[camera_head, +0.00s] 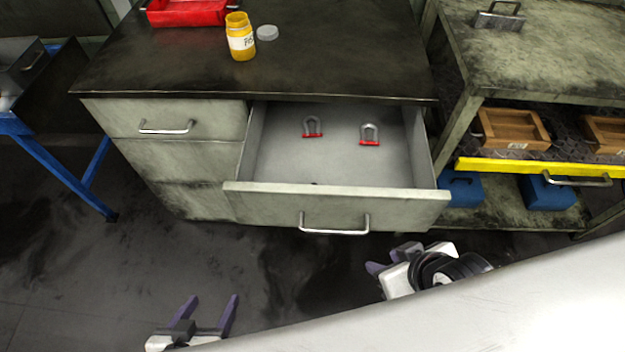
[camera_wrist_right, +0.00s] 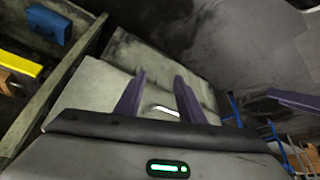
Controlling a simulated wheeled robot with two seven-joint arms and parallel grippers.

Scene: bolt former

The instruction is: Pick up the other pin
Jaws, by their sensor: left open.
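Two grey U-shaped pieces with red across their lower ends, a left one (camera_head: 312,127) and a right one (camera_head: 370,134), lie apart in the open drawer (camera_head: 290,170). I cannot tell whether the red parts are separate pins. A tiny dark spot shows at the drawer's front wall, too small to identify. My left gripper (camera_head: 208,312) is open and empty, low in front of the cabinet. My right gripper (camera_head: 388,262) is in front of and below the drawer. In the right wrist view (camera_wrist_right: 159,98) its fingers are apart with nothing between them.
A yellow jar (camera_head: 240,38), a grey lid (camera_head: 267,32) and a red tray (camera_head: 187,12) stand on the cabinet top. The drawer handle (camera_head: 335,230) sticks out. At right, a shelf has a yellow-fronted drawer (camera_head: 530,168) and blue boxes (camera_head: 461,190).

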